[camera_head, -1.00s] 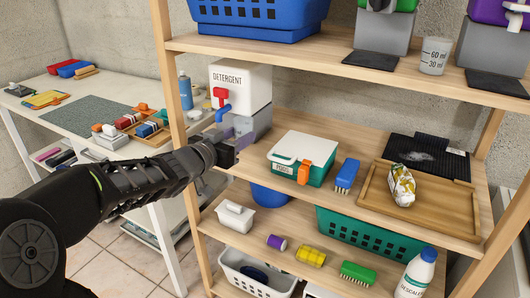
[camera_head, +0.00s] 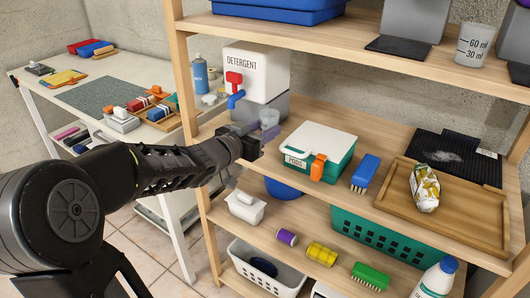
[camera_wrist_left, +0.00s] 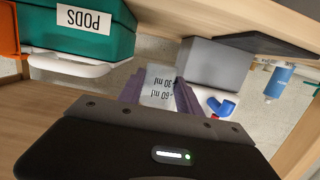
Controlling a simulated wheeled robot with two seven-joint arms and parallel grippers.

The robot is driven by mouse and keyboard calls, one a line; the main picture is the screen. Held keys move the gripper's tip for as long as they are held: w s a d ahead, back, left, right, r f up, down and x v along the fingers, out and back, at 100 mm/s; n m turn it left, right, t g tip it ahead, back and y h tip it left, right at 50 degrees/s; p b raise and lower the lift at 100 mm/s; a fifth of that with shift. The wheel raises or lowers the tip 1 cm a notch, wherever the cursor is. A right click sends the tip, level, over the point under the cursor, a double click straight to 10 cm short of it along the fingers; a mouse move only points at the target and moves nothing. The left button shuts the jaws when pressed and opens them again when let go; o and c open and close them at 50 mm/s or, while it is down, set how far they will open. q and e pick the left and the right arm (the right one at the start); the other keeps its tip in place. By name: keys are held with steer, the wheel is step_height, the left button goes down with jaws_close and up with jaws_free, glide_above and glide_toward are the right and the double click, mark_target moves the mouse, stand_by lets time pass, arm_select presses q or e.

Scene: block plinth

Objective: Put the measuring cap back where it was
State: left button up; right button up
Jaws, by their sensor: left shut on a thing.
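The measuring cap (camera_head: 269,118) is a small clear cup with "60 ml" and "30 ml" marks. My left gripper (camera_head: 262,132) is shut on it, and it sits in front of the grey plinth (camera_head: 283,104), right of the blue tap spout. In the left wrist view, the cap (camera_wrist_left: 159,84) appears upside down between the purple fingers (camera_wrist_left: 160,93). The white detergent tank (camera_head: 256,72), with a red handle and blue spout, stands on the plinth. I cannot tell whether the cap holds liquid. My right gripper is not in view.
The green-and-white pods box (camera_head: 318,152) and blue brush (camera_head: 365,172) are right of my gripper. A wooden tray (camera_head: 460,215) holds a crumpled packet. The shelf post (camera_head: 183,110) stands at left.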

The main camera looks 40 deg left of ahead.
arm_select(q)
steer(key=shift+f, duration=0.45)
steer(key=shift+f+b, duration=0.65)
steer(key=shift+f, duration=1.85)
steer(key=shift+f, duration=0.2)
steer(key=o, duration=1.3)
steer(key=shift+o, duration=0.2)
steer(key=shift+r, duration=0.15)
